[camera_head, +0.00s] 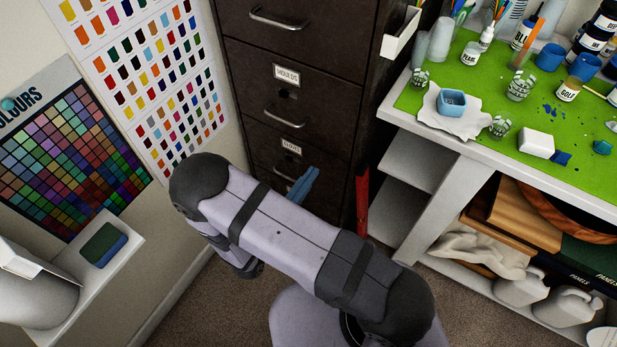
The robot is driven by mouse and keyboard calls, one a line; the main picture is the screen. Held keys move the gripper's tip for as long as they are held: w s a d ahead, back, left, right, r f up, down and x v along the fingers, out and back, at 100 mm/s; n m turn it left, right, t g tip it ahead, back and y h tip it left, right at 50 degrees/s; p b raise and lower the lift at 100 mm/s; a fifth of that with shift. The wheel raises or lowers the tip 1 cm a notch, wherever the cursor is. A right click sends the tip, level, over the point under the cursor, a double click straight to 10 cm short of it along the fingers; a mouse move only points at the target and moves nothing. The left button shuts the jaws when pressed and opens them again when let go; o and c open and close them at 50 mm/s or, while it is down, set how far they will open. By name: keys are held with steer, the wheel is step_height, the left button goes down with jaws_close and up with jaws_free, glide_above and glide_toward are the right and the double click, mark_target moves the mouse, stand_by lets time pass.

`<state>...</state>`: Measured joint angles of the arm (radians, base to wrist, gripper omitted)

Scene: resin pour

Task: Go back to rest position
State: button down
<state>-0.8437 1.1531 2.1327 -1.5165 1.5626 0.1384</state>
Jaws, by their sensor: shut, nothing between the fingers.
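My arm is folded low in front of the dark filing cabinet (300,110) in the head view. My gripper (311,174) shows as blue fingers sticking up from behind my arm's long grey link. The fingers are together and hold nothing that I can see. The rest of the gripper and part of the wrist are hidden behind the link. The gripper is apart from the workbench (465,165) on the right.
The green-topped bench holds a blue cup (452,102) on a white cloth (456,119), a white block (536,143), clear cups and several bottles. A red object (362,204) stands beside the cabinet. A white shelf (85,280) is at left. Carpet (205,305) lies below.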

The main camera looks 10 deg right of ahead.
steer(key=s+d+r+m+g+y+p, duration=0.1)
steer(key=s+d+r+m+g+p, duration=0.2)
steer(key=s+d+r+m+g, duration=0.3)
steer(key=s+d+r+m+g+p, duration=0.3)
steer(key=s+d+m+g, duration=0.2)
steer(key=s+m+g, duration=0.3)
steer(key=a+r+m+t+y+p, duration=0.1)
steer(key=a+r+m+y+p, duration=0.4)
steer(key=a+r+m+y, duration=0.3)
steer(key=m+y, duration=0.3)
steer(key=m, duration=0.2)
steer(key=shift+r+y, duration=0.2)
steer(key=shift+y, duration=0.2)
steer(key=shift+s+f, duration=0.1)
step_height(320, 180, down, 14)
steer(key=b, duration=1.3)
steer(key=shift+b, duration=0.35)
